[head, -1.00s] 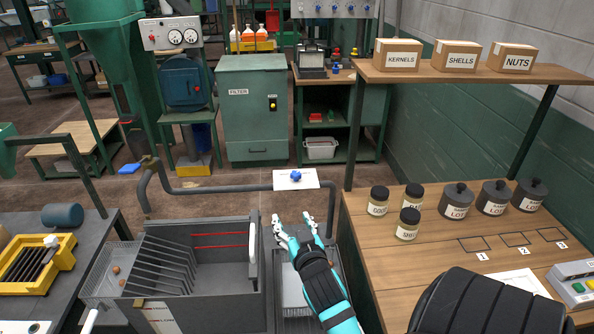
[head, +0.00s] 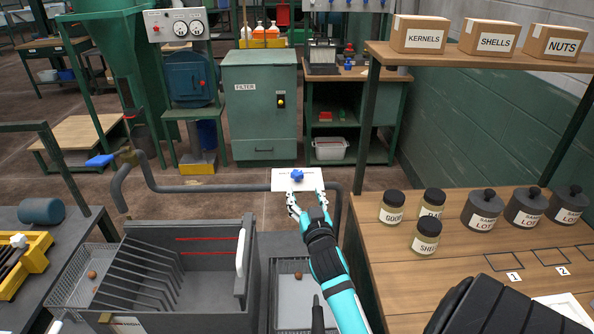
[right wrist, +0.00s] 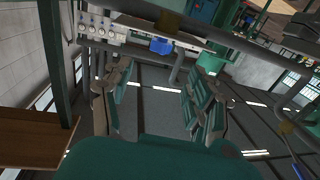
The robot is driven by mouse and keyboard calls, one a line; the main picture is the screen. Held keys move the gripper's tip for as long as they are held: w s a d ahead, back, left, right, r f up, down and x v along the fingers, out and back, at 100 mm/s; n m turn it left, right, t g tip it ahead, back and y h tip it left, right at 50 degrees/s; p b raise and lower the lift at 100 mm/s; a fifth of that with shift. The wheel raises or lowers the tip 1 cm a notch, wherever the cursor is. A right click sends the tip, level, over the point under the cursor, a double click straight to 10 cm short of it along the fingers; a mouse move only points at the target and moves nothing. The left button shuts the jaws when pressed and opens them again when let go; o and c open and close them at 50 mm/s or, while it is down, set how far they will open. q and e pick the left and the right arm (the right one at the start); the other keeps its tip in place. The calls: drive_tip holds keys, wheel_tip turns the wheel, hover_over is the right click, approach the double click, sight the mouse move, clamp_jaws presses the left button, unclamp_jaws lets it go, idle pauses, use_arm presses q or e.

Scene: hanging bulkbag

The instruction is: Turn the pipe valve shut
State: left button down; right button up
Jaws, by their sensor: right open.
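The pipe valve has a small blue handle (head: 297,175) in front of a white plate on the grey pipe (head: 215,188). The blue handle also shows in the right wrist view (right wrist: 161,46), beyond the fingers and between them. My right gripper (head: 306,200) is open and empty, just on the near side of the valve, with its fingers pointing at it. In the right wrist view the fingers (right wrist: 158,85) are spread wide, and a gap shows between them and the handle.
A grey slotted machine (head: 180,265) with a white handle stands at the lower left, beside a tray (head: 290,285). A wooden bench (head: 400,250) with jars and labelled boxes is on the right. A green filter cabinet (head: 260,110) stands behind the pipe.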

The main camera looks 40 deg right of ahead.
sight(298, 177)
drive_tip(key=p+x, duration=0.1)
drive_tip(key=x, duration=1)
drive_tip(key=shift+w+d+f, duration=0.1)
drive_tip(key=shift+w+d, duration=0.2)
drive_tip(key=shift+c, duration=0.4)
clamp_jaws()
drive_tip(key=shift+w+f, duration=0.1)
